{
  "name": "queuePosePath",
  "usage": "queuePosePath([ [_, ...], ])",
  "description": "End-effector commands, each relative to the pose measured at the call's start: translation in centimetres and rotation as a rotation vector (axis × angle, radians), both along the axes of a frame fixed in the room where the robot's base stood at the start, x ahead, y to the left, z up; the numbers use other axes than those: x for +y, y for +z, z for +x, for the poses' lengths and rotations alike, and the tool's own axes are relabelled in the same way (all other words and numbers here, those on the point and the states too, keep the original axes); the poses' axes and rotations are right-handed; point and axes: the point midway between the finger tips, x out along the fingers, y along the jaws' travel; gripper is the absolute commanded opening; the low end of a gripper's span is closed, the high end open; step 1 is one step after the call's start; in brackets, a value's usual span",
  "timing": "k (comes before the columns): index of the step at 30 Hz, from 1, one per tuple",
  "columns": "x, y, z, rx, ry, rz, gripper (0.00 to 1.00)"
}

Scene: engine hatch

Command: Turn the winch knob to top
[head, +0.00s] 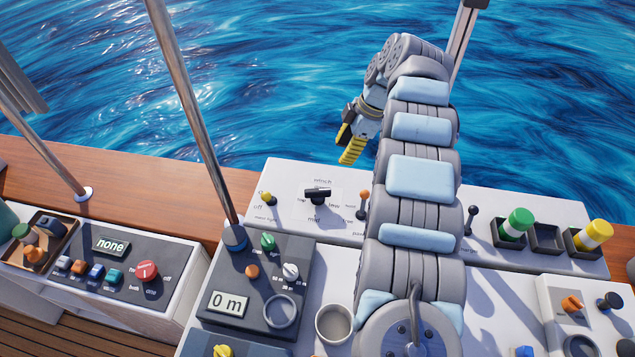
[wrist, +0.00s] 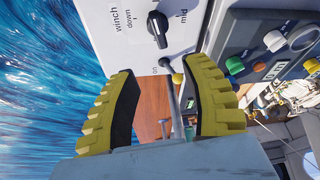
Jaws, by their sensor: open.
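The winch knob (head: 317,195) is a black bar-shaped knob on a white panel, with a "winch" label above it and a "mid" label below it. Its bar lies roughly sideways in the head view. The knob also shows at the top of the wrist view (wrist: 158,28), beyond the fingertips, near the words "down" and "mid". My gripper (head: 351,150) hangs above and behind the panel, up and to the right of the knob. In the wrist view its yellow fingers (wrist: 160,72) are spread apart, with nothing held between them. The gripper is clear of the knob.
A yellow-tipped toggle (head: 266,197) stands left of the knob and an orange-tipped one (head: 364,196) right of it. A dark console (head: 240,300) with small knobs and a steel pole (head: 190,110) are at the left. Green (head: 516,223) and yellow (head: 594,235) cylinders stand at the right.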

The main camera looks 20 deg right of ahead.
Motion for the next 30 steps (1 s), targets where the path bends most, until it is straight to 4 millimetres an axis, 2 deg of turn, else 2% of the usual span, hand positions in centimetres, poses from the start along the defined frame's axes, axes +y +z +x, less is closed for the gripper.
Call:
queuePosePath([
  [5, -0.1, 0.2, 0.1, -0.024, 0.007, 0.023, 0.48],
  [18, 1.1, -3.0, 0.4, -0.018, 0.006, 0.021, 0.48],
  [23, 1.8, -4.6, 0.7, -0.021, 0.006, 0.021, 0.48],
  [30, 3.4, -8.4, 1.0, -0.016, 0.007, 0.022, 0.48],
])
